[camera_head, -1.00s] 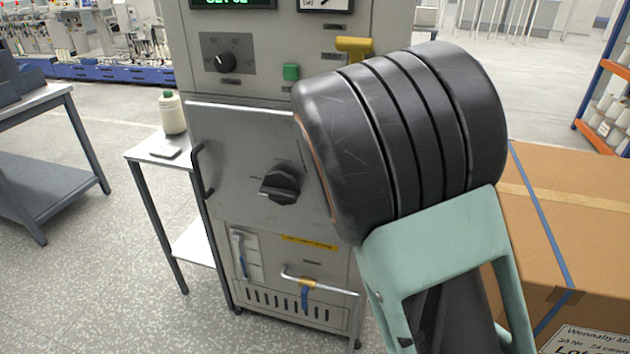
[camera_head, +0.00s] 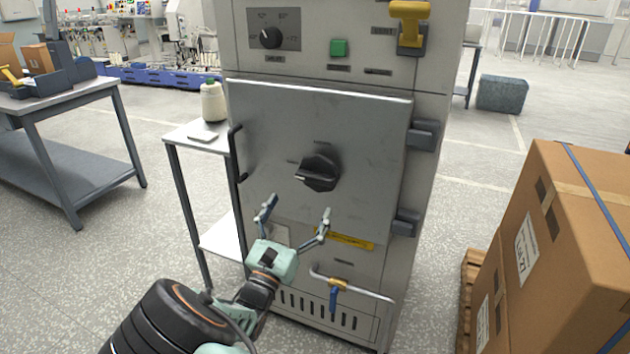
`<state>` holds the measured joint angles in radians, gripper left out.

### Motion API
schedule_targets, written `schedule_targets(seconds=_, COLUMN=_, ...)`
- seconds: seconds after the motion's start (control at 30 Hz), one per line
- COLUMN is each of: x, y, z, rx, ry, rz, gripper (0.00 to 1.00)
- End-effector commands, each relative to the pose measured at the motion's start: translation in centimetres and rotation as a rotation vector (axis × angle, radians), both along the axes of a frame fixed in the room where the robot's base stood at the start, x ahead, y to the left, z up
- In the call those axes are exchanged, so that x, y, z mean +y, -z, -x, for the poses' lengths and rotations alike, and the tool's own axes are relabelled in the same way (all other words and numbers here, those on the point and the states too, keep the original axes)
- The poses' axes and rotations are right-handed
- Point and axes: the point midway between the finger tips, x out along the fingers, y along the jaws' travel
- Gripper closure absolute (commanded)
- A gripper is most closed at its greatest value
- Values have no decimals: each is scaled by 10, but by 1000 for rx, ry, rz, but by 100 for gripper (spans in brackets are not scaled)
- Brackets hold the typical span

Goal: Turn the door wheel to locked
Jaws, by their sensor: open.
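The door wheel (camera_head: 318,172) is a dark round knob with a raised grip bar, in the middle of the cabinet's grey metal door (camera_head: 375,130). The door looks shut, with a dark handle (camera_head: 236,155) at its left edge and hinges at its right. Small marks stand around the wheel, too small to read. My gripper (camera_head: 296,213) is open and empty, below the wheel and in front of the door's lower part. Its two fingers point up towards the door and appear apart from the wheel.
A pipe with a blue-handled valve (camera_head: 334,298) sits low on the cabinet. A yellow lever (camera_head: 409,25) and a green button (camera_head: 339,48) are above the door. A small side table (camera_head: 185,136) with a bottle (camera_head: 213,102) stands left. Cardboard boxes (camera_head: 580,230) on a pallet stand right.

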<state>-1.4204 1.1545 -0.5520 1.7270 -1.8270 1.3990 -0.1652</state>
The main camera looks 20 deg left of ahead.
Motion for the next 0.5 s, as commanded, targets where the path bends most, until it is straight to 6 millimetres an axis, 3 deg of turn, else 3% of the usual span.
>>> schedule_targets(seconds=0.3, x=-7, y=-22, z=-56, rx=1, ry=4, rz=-5, gripper=7)
schedule_targets(seconds=0.5, x=-8, y=-33, z=-79, rx=0, ry=3, rz=-6, gripper=7)
